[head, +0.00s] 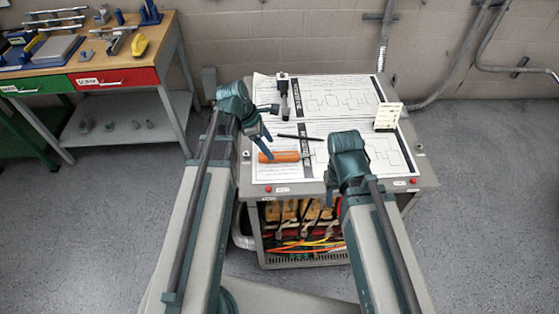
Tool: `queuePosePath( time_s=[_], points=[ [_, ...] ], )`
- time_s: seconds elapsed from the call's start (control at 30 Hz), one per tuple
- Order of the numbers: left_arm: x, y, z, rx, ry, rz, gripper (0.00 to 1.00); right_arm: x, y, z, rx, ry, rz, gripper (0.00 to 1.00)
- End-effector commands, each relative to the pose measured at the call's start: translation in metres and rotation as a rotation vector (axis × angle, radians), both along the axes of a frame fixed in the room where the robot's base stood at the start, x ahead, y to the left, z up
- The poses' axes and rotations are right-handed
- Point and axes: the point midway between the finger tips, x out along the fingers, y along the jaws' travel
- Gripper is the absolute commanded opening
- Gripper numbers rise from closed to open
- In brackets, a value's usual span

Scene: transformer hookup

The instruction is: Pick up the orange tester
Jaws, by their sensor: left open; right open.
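The orange tester (279,157) lies on the lower paper diagram on top of the grey cabinet, with its thin shaft pointing right. My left gripper (264,143) is open and empty, just above and to the left of the tester's handle in the picture. I cannot tell whether a finger touches it. My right gripper (329,194) is open, at the front edge of the cabinet top, to the right of the tester. Its arm hides most of its fingers.
On the cabinet top (422,172) are a black pen (300,137), a dark-handled tool (284,97) and a cream block (388,116). Cables fill the cabinet's open front (298,225). A workbench (150,62) stands back left. Floor at right is clear.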

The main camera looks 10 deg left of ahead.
Motion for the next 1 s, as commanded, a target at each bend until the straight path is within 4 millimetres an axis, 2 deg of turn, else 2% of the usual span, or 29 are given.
queuePosePath(
  time_s=[0.17, 0.57, 0.87, 1.0],
  points=[
    [0.001, -0.001, -0.004, 0.0, 0.0, -0.001, 0.78, 0.0, 0.0, -0.004, 0.0, 0.0, 0.0, 0.5],
    [0.009, -0.016, -0.047, 0.0, 0.0, -0.001, 0.78, 0.0, 0.0, -0.047, 0.0, 0.0, 0.0, 0.5],
    [0.01, -0.018, -0.047, 0.0, -0.001, -0.001, 0.78, 0.0, 0.0, -0.047, 0.0, 0.0, 0.0, 0.5],
    [0.01, -0.018, -0.047, 0.0, -0.001, -0.001, 0.52, 0.0, 0.0, -0.047, 0.0, 0.0, 0.0, 0.5]
  ],
)
